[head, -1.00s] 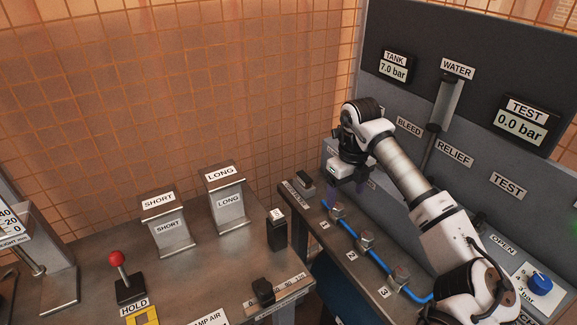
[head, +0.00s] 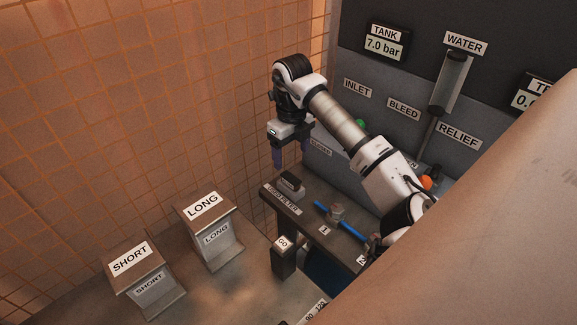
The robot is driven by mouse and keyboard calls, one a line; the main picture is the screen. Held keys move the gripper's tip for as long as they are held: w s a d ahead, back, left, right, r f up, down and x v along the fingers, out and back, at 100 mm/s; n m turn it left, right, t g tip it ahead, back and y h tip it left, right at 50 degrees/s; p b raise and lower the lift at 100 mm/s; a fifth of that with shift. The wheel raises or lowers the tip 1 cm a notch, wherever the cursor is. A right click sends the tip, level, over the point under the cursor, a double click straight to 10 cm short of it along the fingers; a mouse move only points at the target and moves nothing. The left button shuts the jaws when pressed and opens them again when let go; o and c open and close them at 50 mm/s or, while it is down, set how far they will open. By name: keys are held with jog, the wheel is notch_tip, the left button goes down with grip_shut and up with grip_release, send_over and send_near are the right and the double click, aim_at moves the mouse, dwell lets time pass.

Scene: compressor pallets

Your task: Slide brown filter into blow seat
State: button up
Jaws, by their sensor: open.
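My gripper (head: 290,153) hangs at the end of the white arm, fingers pointing down, apart and with nothing seen between them. It is above the far left end of the narrow bench (head: 312,226). I cannot tell whether this block is the blow seat. I cannot make out the brown filter for certain.
A large tan surface (head: 480,240), close to the camera, hides the lower right; I cannot tell what it is. SHORT (head: 147,288) and LONG (head: 213,235) metal stands are at left. A GO post (head: 284,262) and a blue hose (head: 353,223) are near the bench.

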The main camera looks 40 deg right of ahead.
aim_at(291, 178)
jog(key=shift+f, duration=0.15)
jog(key=shift+w+f+b, duration=0.1)
jog(key=shift+f+b, duration=2.75)
jog(key=shift+f, duration=1.5)
jog(key=shift+b, duration=0.45)
jog(key=shift+c, duration=0.4)
grip_shut()
jog(key=shift+r+p, duration=1.25)
jog(key=shift+r, duration=1.75)
jog(key=shift+r, duration=0.25)
jog(key=shift+f, duration=0.1)
